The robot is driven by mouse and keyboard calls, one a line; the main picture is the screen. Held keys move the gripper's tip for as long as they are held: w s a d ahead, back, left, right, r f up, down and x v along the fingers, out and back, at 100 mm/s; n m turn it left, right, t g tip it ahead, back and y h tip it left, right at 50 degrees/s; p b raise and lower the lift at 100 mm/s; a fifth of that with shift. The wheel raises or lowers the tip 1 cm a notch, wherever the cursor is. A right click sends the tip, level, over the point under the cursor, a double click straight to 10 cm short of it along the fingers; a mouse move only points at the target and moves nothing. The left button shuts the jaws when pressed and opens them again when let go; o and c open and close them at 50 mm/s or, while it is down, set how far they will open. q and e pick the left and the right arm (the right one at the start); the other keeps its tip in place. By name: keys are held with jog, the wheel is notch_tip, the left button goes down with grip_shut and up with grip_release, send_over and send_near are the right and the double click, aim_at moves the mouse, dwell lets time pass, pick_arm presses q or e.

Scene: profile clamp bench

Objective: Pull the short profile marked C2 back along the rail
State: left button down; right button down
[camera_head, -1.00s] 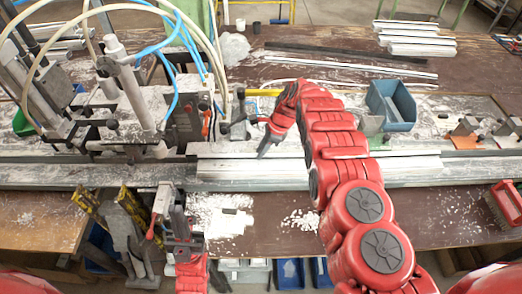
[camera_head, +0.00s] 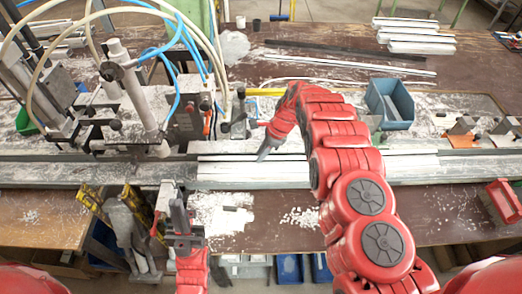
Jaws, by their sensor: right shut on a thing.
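Pale profiles (camera_head: 240,172) lie lengthwise on the long rail (camera_head: 480,168), with dark lines between the strips. I cannot read a C2 mark on any of them. My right gripper (camera_head: 264,154) points down at the back strip, near the left part of the profiles. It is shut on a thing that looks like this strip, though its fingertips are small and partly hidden. My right forearm covers the middle of the profiles. My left gripper (camera_head: 176,208) is in front of the rail at lower left, apart from the profiles; its jaw opening is unclear.
A clamp machine (camera_head: 150,110) with hoses stands on the left of the rail. White chips (camera_head: 300,217) litter the front bench. Spare profiles (camera_head: 415,38) lie at the back.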

jog(key=c, duration=0.6)
grip_release()
jog(key=shift+c, duration=0.2)
jog(key=shift+w+d+r+b, duration=0.1)
jog(key=shift+d+r+b, duration=0.1)
jog(key=shift+r+b, duration=0.2)
jog(key=b+v, duration=0.2)
jog(key=v, duration=0.2)
jog(key=shift+d+r, duration=0.1)
jog(key=shift+r, duration=0.1)
jog(key=p+v, duration=0.9)
jog(key=v, duration=0.3)
